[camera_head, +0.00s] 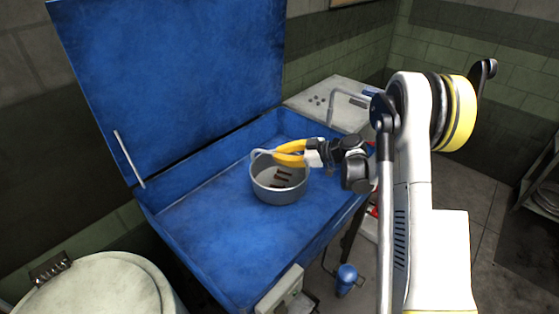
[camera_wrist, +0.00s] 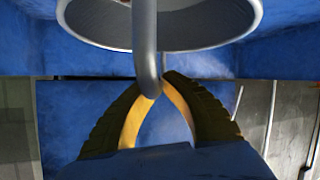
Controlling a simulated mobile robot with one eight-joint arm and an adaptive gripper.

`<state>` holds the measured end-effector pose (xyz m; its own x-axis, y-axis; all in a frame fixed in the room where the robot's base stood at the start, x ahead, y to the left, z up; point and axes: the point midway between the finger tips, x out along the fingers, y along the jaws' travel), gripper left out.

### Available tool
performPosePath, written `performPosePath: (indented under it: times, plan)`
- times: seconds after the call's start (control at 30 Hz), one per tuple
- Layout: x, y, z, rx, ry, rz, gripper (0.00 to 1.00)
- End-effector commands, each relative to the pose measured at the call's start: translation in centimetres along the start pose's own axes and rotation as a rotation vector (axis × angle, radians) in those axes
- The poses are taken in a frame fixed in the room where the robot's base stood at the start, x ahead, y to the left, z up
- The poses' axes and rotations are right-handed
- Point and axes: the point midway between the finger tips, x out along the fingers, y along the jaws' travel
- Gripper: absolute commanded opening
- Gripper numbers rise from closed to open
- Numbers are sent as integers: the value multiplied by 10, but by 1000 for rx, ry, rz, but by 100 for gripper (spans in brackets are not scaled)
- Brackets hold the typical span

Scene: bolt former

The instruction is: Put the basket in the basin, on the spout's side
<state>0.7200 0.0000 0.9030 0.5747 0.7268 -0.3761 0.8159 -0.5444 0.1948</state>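The basket (camera_head: 280,195) is a round grey metal pot with a bent handle, and several dark pieces show inside it. It is inside the blue basin (camera_head: 205,240), toward its right back part; I cannot tell whether it touches the floor. My gripper (camera_head: 277,154) has its yellow fingers at the handle, above the basket's rim. In the wrist view my gripper (camera_wrist: 158,88) closes around the grey handle (camera_wrist: 144,45), with the basket's rim (camera_wrist: 215,40) just beyond. A bent grey pipe that looks like the spout (camera_head: 345,95) stands at the basin's back right end.
The basin's blue lid (camera_head: 175,75) stands raised at the back, with a strut (camera_head: 128,158) at its left. A pale drum (camera_head: 95,290) stands at the front left. A blue canister (camera_head: 346,278) is below the basin's right side. The basin's front left floor is bare.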

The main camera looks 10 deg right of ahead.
Motion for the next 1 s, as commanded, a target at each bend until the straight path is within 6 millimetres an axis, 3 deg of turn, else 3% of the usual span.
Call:
performPosePath:
  times: [0.07,0.4,0.47,0.5,0.83,1.0]
  plan:
    - [3,-2,8,0,1,0,0]
    - [4,-2,10,0,1,0,0]
    - [4,-2,9,0,0,0,23]
    - [4,-2,9,0,0,0,27]
    - [2,-2,6,0,0,0,27]
    - [-23,0,5,2,0,3,27]
